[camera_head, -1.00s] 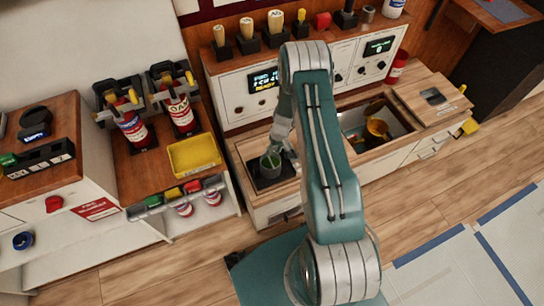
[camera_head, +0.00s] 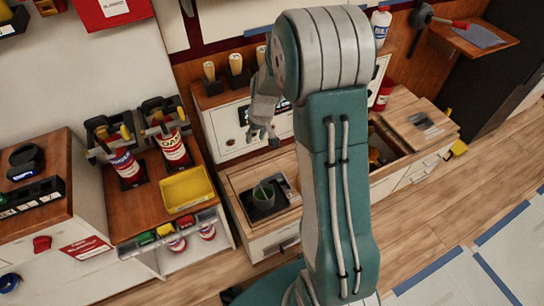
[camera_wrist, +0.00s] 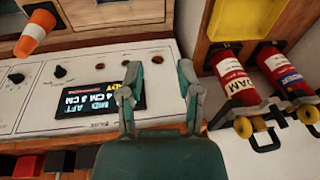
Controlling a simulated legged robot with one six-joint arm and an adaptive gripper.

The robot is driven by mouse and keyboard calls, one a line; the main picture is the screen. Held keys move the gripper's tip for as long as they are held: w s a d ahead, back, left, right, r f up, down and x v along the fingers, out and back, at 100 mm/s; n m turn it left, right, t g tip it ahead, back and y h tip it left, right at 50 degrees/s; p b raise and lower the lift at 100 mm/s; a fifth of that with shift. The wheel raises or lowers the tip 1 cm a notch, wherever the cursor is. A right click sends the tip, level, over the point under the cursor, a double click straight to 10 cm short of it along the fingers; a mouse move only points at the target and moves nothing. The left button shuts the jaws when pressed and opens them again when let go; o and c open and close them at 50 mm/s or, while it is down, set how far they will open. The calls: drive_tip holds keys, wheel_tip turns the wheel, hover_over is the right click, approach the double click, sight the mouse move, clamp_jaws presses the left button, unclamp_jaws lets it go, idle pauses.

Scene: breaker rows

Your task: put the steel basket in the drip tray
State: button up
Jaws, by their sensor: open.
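A small grey cup-shaped vessel with a greenish inside, which looks like the steel basket (camera_head: 263,193), stands upright in the dark square drip tray (camera_head: 258,214) on the low wooden counter. My gripper (camera_head: 262,137) is above and behind it in the head view, in front of the white control panel and apart from the vessel. In the wrist view my gripper (camera_wrist: 158,92) has its two fingers spread with nothing between them. The vessel and tray are not in the wrist view.
The white control panel (camera_wrist: 50,105) with a lit display (camera_wrist: 105,103) is close beyond my fingers. A yellow tray (camera_head: 187,188) and red canisters (camera_head: 172,149) stand on the left counter. My arm hides part of the open counter bay.

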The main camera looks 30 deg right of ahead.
drive_tip(key=s+a+r+t, duration=0.1)
drive_tip(key=s+a+r, duration=0.25)
drive_tip(key=r, duration=0.65)
drive_tip(key=s+a+r+t, duration=0.1)
drive_tip(key=s+r, duration=0.5)
drive_tip(key=s, duration=0.4)
drive_tip(key=s+a+r+t+h, duration=0.1)
drive_tip(key=s+a+r+t, duration=0.1)
drive_tip(key=s+r, duration=0.4)
drive_tip(key=s, duration=0.5)
drive_tip(key=shift+s+a+r+h, duration=0.2)
drive_tip(key=shift+s+r+h, duration=0.05)
drive_tip(key=shift+r+h, duration=0.1)
